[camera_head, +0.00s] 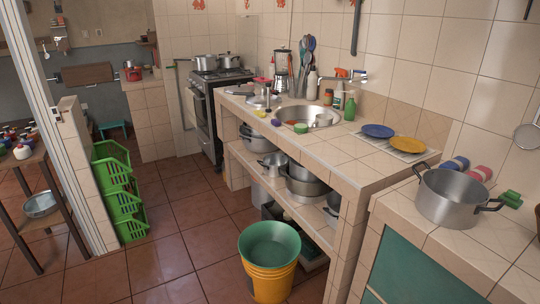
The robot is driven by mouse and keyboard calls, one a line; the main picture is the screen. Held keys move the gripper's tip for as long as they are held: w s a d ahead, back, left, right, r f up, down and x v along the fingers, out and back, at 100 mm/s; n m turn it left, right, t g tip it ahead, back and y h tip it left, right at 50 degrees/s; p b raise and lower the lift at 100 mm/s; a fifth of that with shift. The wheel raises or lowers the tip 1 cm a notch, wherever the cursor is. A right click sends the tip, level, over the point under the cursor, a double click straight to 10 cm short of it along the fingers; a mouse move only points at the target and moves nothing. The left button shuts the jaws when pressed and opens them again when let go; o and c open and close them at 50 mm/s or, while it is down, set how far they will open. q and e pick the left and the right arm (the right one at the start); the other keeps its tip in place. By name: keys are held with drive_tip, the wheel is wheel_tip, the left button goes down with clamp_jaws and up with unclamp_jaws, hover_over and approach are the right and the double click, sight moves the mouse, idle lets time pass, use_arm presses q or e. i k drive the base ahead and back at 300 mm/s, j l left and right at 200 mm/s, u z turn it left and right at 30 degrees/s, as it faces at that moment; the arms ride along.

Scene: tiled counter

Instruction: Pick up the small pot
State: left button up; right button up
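A silver two-handled pot (450,197) stands upright and uncovered on the tiled counter at the right. Two more pots stand on the stove at the back: a wider one (205,63) and a smaller one (229,61). Several metal pots sit on the shelf under the long counter, among them a large pot (305,188) and a pot further back (258,140). Which of these is the small pot I cannot tell. Neither of my grippers shows in the head view.
A sink (306,115) is set in the long tiled counter (330,150). Blue (378,131) and yellow (407,144) plates lie near its right end. A yellow bucket (269,282) with a green basin (269,244) stands on the floor. Green crates (120,195) stand left; floor between is clear.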

sight(271, 162)
drive_tip(key=i+l+u, duration=0.1)
drive_tip(key=i, duration=1.1)
drive_tip(key=i+j, duration=0.15)
drive_tip(key=j, duration=0.2)
drive_tip(key=i+j+z, duration=0.15)
drive_tip(key=i+j, duration=0.2)
drive_tip(key=j, duration=0.3)
drive_tip(key=i+j+z, duration=0.1)
drive_tip(key=j, duration=0.25)
drive_tip(key=i, duration=0.05)
